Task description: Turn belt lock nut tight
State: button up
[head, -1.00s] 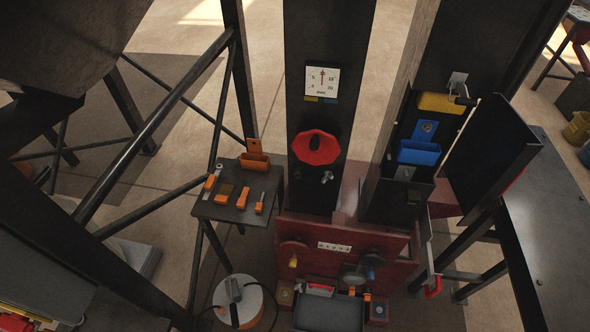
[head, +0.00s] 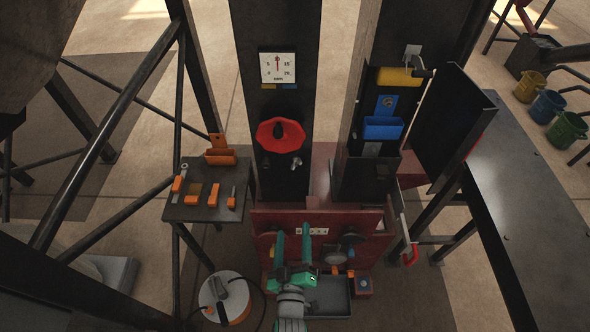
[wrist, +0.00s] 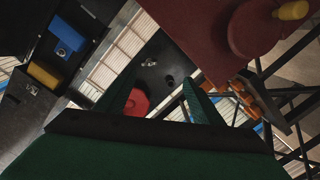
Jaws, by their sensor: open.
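I cannot single out the belt lock nut for certain. The low red panel (head: 318,222) carries dark round wheels (head: 352,239), partly hidden by my gripper. A yellow knob on a red disc shows in the wrist view (wrist: 293,10). A small metal fitting (head: 296,163) sits on the dark column (head: 270,120), right below the red handwheel (head: 281,134). My gripper (head: 292,231) is open and empty, its green fingers pointing up in front of the red panel. In the wrist view the handwheel (wrist: 137,102) appears beyond the open fingers (wrist: 160,95).
A small side table (head: 210,210) at left holds several orange-handled tools. A grey tray (head: 330,302) lies below the red panel. An open dark door (head: 455,125) stands right of the blue holder (head: 382,128). A dark bench (head: 530,200) is at far right.

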aim_at(296, 167)
jog(key=w+r+n, duration=0.1)
jog(key=w, duration=0.2)
jog(key=w+r+n, duration=0.1)
jog(key=w, duration=0.3)
jog(key=w+r+n, duration=0.1)
jog(key=w, duration=0.3)
jog(key=shift+w+d+r+t, duration=0.15)
jog(key=shift+w+d+t, duration=0.1)
jog(key=shift+d+t, duration=0.1)
jog(key=w, duration=1)
jog(key=shift+w, duration=0.25)
jog(key=c, duration=1)
